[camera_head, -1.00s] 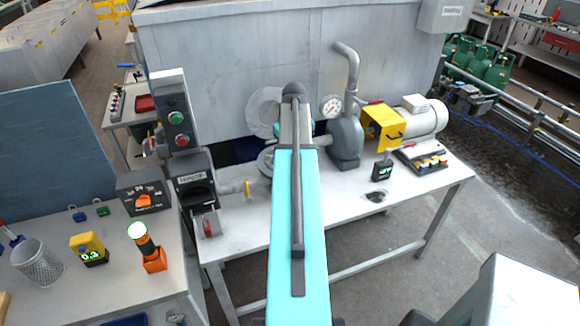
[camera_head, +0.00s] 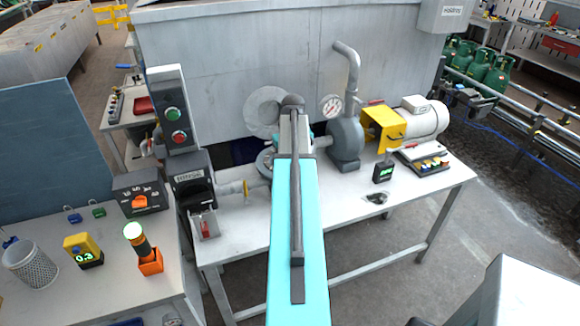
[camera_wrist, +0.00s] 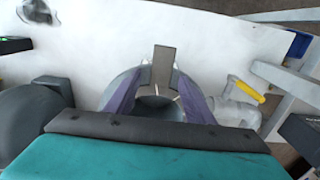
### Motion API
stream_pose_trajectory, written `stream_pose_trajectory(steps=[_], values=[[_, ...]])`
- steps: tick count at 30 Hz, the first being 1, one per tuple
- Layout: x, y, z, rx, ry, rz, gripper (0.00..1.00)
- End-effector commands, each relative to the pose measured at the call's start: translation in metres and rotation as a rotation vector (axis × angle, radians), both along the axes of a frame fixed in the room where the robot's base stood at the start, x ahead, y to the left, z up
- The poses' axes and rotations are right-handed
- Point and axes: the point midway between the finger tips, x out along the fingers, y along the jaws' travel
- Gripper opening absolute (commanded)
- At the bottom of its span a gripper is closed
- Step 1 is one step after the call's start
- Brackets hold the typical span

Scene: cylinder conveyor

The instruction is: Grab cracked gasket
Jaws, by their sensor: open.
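In the wrist view my gripper (camera_wrist: 159,78) is open, with its two purple fingers spread over a round grey housing (camera_wrist: 113,92). A grey rectangular tab (camera_wrist: 163,62) stands up between the fingers at the housing's far rim. I cannot make out a cracked gasket for certain; dark and pale parts show inside the housing opening, partly hidden by my fingers and wrist. In the head view my turquoise arm reaches over the bench to the pipework and hides my gripper and most of this spot.
The metal bench (camera_head: 420,187) carries a pump (camera_head: 345,141) with a gauge, a yellow guard (camera_head: 383,127) and a motor (camera_head: 425,120). A pipe with a yellow valve handle (camera_wrist: 245,89) lies right of the housing in the wrist view. A grey disc (camera_head: 262,107) stands behind.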

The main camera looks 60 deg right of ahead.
Motion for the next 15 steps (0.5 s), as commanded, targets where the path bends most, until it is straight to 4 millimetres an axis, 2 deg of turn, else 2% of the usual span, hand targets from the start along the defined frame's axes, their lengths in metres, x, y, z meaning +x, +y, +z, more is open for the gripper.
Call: stream_pose_trajectory(steps=[14, 15], values=[[0.0004, 0.0004, -0.0016, 0.000, 0.000, 0.001, 0.48], [0.0005, 0.0004, -0.0015, 0.000, 0.000, 0.001, 0.42]])
